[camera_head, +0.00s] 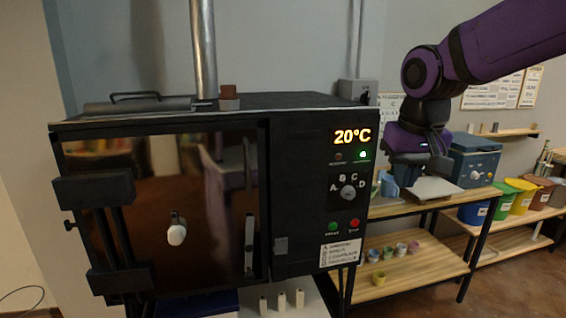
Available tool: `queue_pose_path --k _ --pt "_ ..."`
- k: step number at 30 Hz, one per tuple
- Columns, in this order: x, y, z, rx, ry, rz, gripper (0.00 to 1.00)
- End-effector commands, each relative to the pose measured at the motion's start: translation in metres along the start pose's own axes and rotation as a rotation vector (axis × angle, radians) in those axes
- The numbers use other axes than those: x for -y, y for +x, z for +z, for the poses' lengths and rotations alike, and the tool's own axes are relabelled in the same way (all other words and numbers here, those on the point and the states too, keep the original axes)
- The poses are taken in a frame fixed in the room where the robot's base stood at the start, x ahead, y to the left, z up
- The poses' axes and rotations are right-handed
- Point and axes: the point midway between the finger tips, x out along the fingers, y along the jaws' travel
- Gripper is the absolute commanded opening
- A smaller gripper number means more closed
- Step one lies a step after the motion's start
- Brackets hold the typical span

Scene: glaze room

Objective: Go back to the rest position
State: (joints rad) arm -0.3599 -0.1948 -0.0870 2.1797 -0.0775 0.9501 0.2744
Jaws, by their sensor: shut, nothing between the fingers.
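My purple arm comes in from the top right, and my gripper (408,172) hangs from it, pointing down, to the right of the kiln. It is shut and holds nothing I can see. Its fingertips are small and dark against the wooden table behind. The black kiln (297,189) fills the left and middle. Its glossy door (165,205) looks closed. Its display (352,136) reads 20°C and a green lamp is lit. Below are a dial (348,193) with letters A to D, a green button (333,227) and a red button (355,223).
A wooden table (440,203) with a lower shelf stands right of the kiln. Several small cups (400,249) stand on that shelf. A blue box (474,160) is at the table's far end. Colored bins (522,196) stand at the far right. White posts (281,300) stand under the kiln.

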Motion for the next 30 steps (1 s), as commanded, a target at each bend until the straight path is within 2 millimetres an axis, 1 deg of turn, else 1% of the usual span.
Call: queue_pose_path --k 1,3,5,9,15,18,21,24,30 --pt "-0.013 -0.009 0.013 -0.022 0.01 -0.007 0.0" --pt "-0.025 -0.018 0.031 -0.048 0.014 -0.014 0.0" --pt "-0.035 -0.025 0.046 -0.071 0.017 -0.018 0.0" --pt "-0.055 -0.036 0.084 -0.123 0.026 -0.021 0.0" --pt "-0.074 -0.042 0.134 -0.196 0.036 -0.009 0.0" --pt "-0.079 -0.042 0.152 -0.223 0.036 0.001 0.0" --pt "-0.081 -0.041 0.164 -0.241 0.036 0.009 0.0" --pt "-0.082 -0.04 0.17 -0.248 0.037 0.012 0.0" --pt "-0.083 -0.039 0.172 -0.25 0.036 0.013 0.0"
